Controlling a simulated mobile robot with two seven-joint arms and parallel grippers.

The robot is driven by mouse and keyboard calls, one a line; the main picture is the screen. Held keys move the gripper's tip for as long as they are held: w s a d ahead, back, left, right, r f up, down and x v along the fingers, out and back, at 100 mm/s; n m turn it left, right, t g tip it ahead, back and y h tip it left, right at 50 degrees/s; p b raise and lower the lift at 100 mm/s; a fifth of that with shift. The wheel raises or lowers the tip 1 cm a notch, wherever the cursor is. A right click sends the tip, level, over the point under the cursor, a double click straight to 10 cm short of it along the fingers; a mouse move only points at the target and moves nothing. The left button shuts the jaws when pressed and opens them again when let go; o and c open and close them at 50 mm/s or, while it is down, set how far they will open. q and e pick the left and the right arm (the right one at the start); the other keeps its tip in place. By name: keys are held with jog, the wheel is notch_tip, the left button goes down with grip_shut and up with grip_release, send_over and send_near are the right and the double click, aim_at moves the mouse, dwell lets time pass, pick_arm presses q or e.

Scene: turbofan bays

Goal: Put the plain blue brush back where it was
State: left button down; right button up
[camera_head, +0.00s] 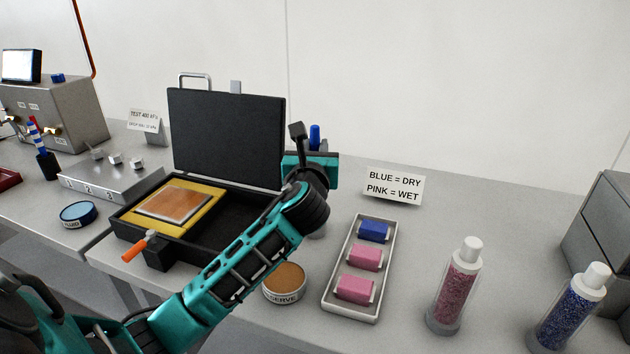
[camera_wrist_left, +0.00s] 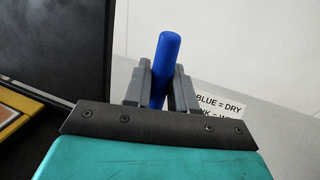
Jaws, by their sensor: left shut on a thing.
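The plain blue brush (camera_head: 314,137) shows as a blue handle rising above my left gripper (camera_head: 313,157), behind the arm and beside the open black case. In the left wrist view the blue handle (camera_wrist_left: 166,62) stands between the two grey fingers of the left gripper (camera_wrist_left: 161,88), which are shut on it. The handle is roughly upright, tilted slightly. Its lower end is hidden by the gripper. A black cup (camera_head: 48,167) at the far left holds a blue-and-white striped handle (camera_head: 36,137) and a red one. My right gripper is not in view.
The open black case (camera_head: 226,130) holds a copper plate (camera_head: 175,204).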

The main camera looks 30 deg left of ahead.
pick_arm(q)
notch_tip(320, 180, down, 7)
jog(key=shift+r+b, duration=0.1)
jog(key=shift+b, duration=0.75)
jog(key=c, duration=0.9)
grip_release()
jog(key=v, duration=1.2)
jog(key=shift+d, duration=0.1)
